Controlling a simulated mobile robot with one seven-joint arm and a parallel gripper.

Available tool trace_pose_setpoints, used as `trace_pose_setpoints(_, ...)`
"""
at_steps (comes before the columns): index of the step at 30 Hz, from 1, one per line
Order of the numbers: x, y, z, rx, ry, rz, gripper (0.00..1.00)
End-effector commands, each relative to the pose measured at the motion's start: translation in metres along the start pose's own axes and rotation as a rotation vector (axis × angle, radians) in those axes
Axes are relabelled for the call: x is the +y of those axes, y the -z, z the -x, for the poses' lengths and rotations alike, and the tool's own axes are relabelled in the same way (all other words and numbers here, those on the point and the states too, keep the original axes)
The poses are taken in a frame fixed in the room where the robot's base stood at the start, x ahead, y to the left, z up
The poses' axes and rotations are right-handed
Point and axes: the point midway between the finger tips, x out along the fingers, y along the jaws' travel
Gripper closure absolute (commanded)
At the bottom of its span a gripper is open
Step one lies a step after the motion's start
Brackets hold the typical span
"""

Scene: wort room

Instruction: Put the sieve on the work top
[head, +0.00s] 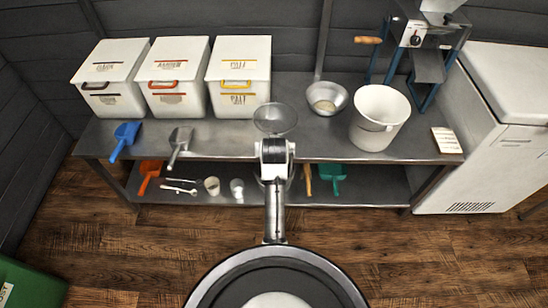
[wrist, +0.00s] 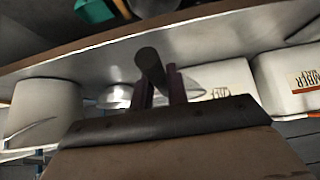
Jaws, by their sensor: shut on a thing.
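The sieve (head: 275,118) is a round, see-through grey mesh bowl at the far end of my gripper (head: 274,145) in the head view. In the wrist view my gripper (wrist: 162,92) has its two dark fingers closed around the sieve's dark handle (wrist: 150,64). Part of a pale, shiny bowl shape behind the fingers appears to be the sieve (wrist: 193,88). In the head view the sieve overlaps the steel work top (head: 225,140), in front of the white bins. I cannot tell whether it touches the surface.
Three white lidded bins (head: 240,82) stand at the back left. A blue scoop (head: 125,138) and a metal scoop (head: 180,145) lie at the front left. The work top between metal scoop and bucket is mostly clear.

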Motion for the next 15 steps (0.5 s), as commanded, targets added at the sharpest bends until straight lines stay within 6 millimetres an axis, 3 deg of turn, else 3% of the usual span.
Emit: trace_pose_setpoints(15,0.001,-0.032,-0.041,0.002,0.000,0.000,1.00)
